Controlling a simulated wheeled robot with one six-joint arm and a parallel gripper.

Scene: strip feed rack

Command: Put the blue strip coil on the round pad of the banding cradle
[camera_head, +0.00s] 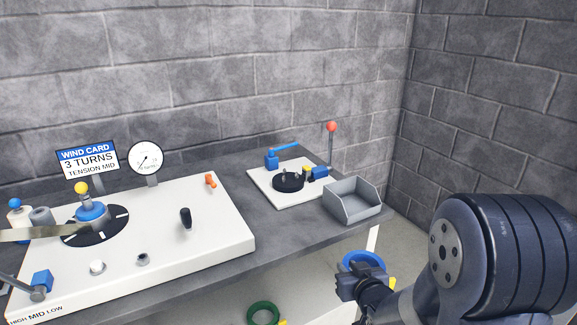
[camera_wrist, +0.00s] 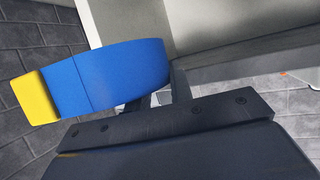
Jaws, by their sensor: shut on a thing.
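The blue strip coil (camera_head: 362,257) is a blue ring held by my gripper (camera_head: 361,275), just off the front of the table at the right. In the wrist view the coil (camera_wrist: 110,75) has a yellow end piece at its left, and the jaws (camera_wrist: 168,93) grip its lower right side. The banding cradle (camera_head: 260,188) is a white plate on the table's far right part. Its black round pad (camera_head: 288,182) carries small upright pegs and no coil. The cradle is behind and left of my gripper.
A grey open bin (camera_head: 353,209) stands between my gripper and the cradle. A white winding unit (camera_head: 190,250) fills the table's left. A green coil (camera_head: 263,312) lies below the table.

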